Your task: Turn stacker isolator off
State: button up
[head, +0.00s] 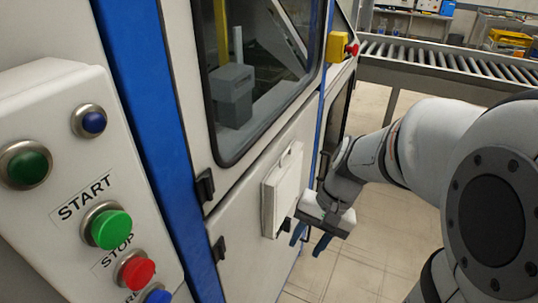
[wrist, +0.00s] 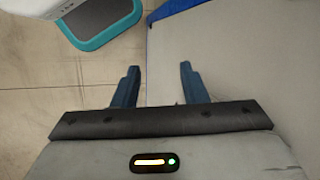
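A pale grey box (head: 283,190) is mounted on the lower panel of the white machine cabinet in the head view. It may be the stacker isolator; no label on it is readable. A small dark part shows by its lower right edge, partly behind my gripper, and I cannot tell if it is a handle. My gripper (head: 309,241) is just right of the box, with its blue fingers pointing down. In the wrist view my gripper (wrist: 159,72) is open, with nothing between the fingers. The grey box cannot be made out there.
A control panel with green START (head: 110,229) and red STOP (head: 137,270) buttons is close at left. A yellow box with a red button (head: 340,47) sits on the cabinet edge. A roller conveyor (head: 450,65) runs behind. Tiled floor (head: 365,255) is clear beneath my arm.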

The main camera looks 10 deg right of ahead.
jog(key=w+a+f+m+g+y+b, duration=0.1)
jog(key=w+f+m+y+b, duration=0.3)
jog(key=f, duration=0.3)
jog(key=m+t+y+b, duration=0.5)
jog(key=m+t+y, duration=0.2)
jog(key=m+t, duration=0.7)
send_near(287, 224)
jog(key=w+m+g, duration=0.1)
jog(key=m+g, duration=0.1)
jog(key=w+x, duration=0.1)
jog(key=x, duration=0.6)
jog(key=shift+d, duration=0.25)
jog(key=shift+c, duration=0.2)
